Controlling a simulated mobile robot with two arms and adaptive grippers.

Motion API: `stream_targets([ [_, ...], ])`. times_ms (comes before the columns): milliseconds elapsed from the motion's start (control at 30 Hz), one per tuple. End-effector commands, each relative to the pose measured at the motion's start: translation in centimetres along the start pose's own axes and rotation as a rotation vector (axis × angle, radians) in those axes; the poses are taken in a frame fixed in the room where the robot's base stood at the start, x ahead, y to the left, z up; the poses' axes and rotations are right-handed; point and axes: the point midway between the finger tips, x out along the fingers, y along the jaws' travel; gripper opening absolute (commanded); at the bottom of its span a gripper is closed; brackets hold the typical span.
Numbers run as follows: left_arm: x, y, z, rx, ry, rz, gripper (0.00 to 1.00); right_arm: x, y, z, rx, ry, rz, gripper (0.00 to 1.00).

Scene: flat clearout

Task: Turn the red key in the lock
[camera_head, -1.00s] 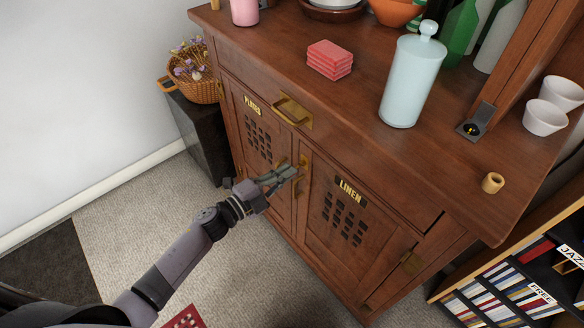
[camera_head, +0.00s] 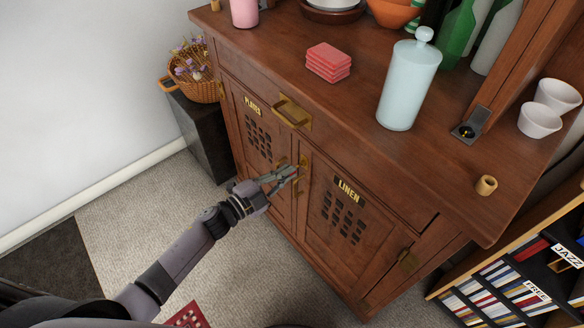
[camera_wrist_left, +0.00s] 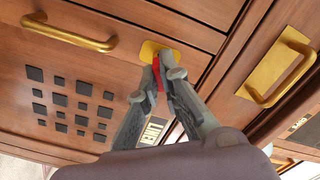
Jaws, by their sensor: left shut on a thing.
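The red key (camera_wrist_left: 156,73) shows as a thin red strip between my fingertips in the left wrist view. It is at the brass lock plate (camera_wrist_left: 148,50) on the wooden cabinet. My left gripper (camera_head: 296,173) is at the inner edge of the LINEN door (camera_head: 349,232) in the head view. It also shows in the left wrist view (camera_wrist_left: 161,82), shut on the key. My fingers hide most of the key, so its angle in the lock is hard to tell. My right gripper is in neither view.
Brass handles stand out beside the lock, one on the LINEN door (camera_wrist_left: 68,33). The cabinet top holds a pale blue bottle (camera_head: 409,85), red blocks (camera_head: 328,62) and white cups (camera_head: 540,119). A bookshelf (camera_head: 510,290) stands at the right.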

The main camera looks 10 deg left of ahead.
Motion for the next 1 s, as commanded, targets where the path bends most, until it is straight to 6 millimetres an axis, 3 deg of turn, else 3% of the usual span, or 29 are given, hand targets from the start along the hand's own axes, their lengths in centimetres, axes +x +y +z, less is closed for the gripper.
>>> stream_targets([
  [367,0.0,0.0,0.1,-0.017,-0.003,0.001,0.0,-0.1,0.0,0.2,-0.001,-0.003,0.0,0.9],
  [700,-0.1,-0.1,0.0,-0.277,-0.003,0.002,0.0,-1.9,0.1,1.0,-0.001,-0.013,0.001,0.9],
  [1000,0.0,0.1,0.1,-0.305,-0.002,0.001,0.0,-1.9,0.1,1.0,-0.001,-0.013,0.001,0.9],
])
